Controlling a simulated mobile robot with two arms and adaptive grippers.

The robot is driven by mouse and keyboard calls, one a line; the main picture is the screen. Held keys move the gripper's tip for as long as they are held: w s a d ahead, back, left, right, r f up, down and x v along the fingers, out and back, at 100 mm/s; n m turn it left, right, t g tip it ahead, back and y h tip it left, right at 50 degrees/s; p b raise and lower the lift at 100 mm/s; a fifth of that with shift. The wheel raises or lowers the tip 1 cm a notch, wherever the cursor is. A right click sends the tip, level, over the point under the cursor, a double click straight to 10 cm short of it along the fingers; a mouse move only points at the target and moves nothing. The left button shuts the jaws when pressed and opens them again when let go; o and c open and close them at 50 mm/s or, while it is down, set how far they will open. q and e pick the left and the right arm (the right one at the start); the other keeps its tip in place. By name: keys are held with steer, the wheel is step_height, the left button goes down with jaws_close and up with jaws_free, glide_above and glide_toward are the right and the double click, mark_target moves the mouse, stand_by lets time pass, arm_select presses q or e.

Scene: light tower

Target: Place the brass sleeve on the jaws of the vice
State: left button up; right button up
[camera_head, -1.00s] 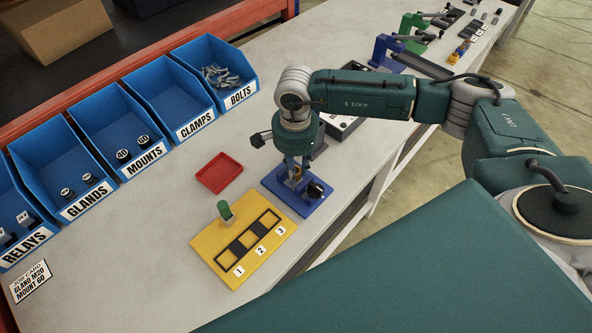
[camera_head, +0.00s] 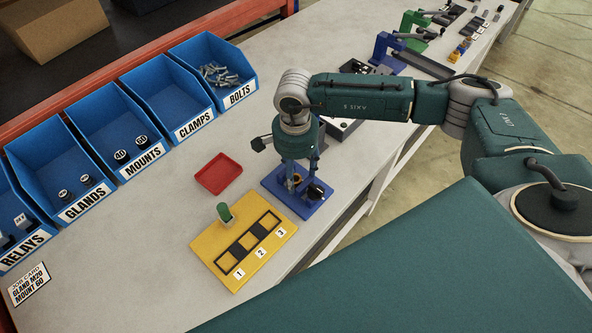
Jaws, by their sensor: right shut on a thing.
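The blue vice (camera_head: 308,209) sits on the bench to the right of the yellow board, with a dark round part (camera_head: 316,190) on its right side. My right gripper (camera_head: 299,178) points down right over the vice. It is shut on a small brass-coloured piece, which looks like the brass sleeve (camera_head: 294,180), low at the vice. The fingers and the arm hide part of the jaws, so I cannot tell whether the sleeve touches them. My left gripper is not in view.
A yellow board (camera_head: 213,247) with numbered slots and a green cylinder (camera_head: 225,213) lies in front. A red tray (camera_head: 219,174) is left of the vice. Blue bins (camera_head: 195,125) line the back. A green clamp (camera_head: 411,32) stands farther along the bench.

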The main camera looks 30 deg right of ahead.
steer(key=shift+a+r+p, duration=0.2)
steer(key=shift+r+p, duration=0.4)
steer(key=shift+r, duration=0.4)
steer(key=shift+r+b, duration=0.45)
steer(key=shift+b, duration=0.55)
step_height(320, 180, up, 10)
steer(key=b, duration=0.3)
steer(key=shift+r, duration=0.25)
steer(key=shift+d, duration=0.1)
